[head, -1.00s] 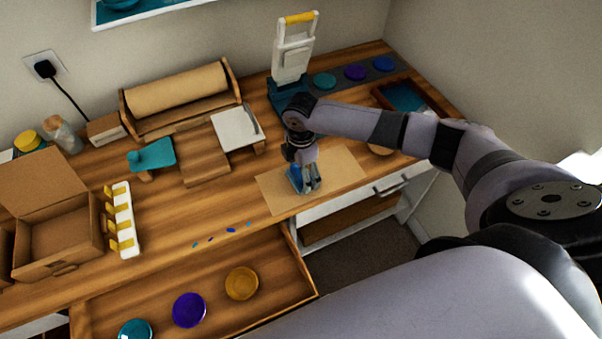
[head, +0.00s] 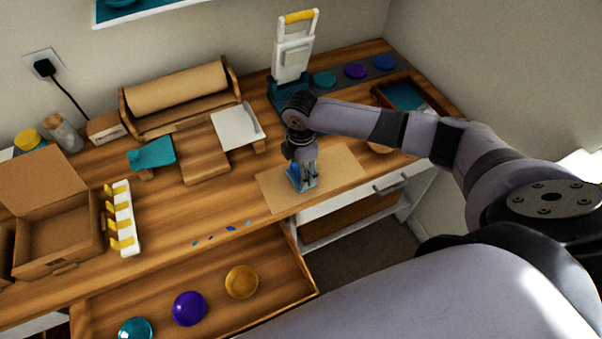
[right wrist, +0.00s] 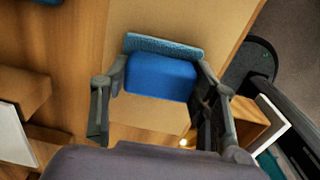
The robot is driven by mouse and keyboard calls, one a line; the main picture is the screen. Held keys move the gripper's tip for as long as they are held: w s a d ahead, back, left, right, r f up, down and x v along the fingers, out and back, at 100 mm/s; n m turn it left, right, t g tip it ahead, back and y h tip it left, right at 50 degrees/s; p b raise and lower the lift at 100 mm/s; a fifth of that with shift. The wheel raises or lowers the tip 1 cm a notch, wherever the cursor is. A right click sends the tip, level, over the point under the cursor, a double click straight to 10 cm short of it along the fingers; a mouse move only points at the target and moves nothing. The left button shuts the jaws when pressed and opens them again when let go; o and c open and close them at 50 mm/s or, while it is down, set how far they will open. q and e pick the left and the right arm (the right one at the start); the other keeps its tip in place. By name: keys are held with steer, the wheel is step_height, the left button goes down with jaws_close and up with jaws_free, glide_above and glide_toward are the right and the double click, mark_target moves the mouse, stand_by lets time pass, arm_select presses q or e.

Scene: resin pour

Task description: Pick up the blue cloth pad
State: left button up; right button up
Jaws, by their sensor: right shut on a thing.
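The blue cloth pad (head: 294,178) is at the tan sheet (head: 341,171) near the front edge of the bench. In the right wrist view the pad (right wrist: 160,78) is a bright blue block with a teal textured layer along its far side. My right gripper (head: 305,181) points down at it. In the right wrist view the gripper's fingers (right wrist: 161,70) sit against the pad's left and right sides, shut on it. I cannot tell whether the pad touches the sheet. My left gripper is not in view.
A white press with a yellow handle (head: 292,60) stands behind the gripper. A cardboard box (head: 55,235) and a white rack with yellow pegs (head: 123,225) are at left.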

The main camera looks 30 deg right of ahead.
steer(key=shift+r, duration=0.1)
step_height(320, 180, up, 20)
steer(key=b, duration=0.2)
stand_by(0.3)
steer(key=o, duration=0.7)
steer(key=c, duration=0.6)
steer(key=shift+o, duration=0.2)
steer(key=s+a+m, duration=0.2)
steer(key=s+m, duration=0.4)
steer(key=m, duration=0.3)
steer(key=s+a+m, duration=0.3)
steer(key=s+m, duration=0.3)
steer(key=m, duration=0.3)
steer(key=shift+s+a+f, duration=0.2)
steer(key=shift+a+f, duration=0.05)
steer(key=shift+f, duration=0.2)
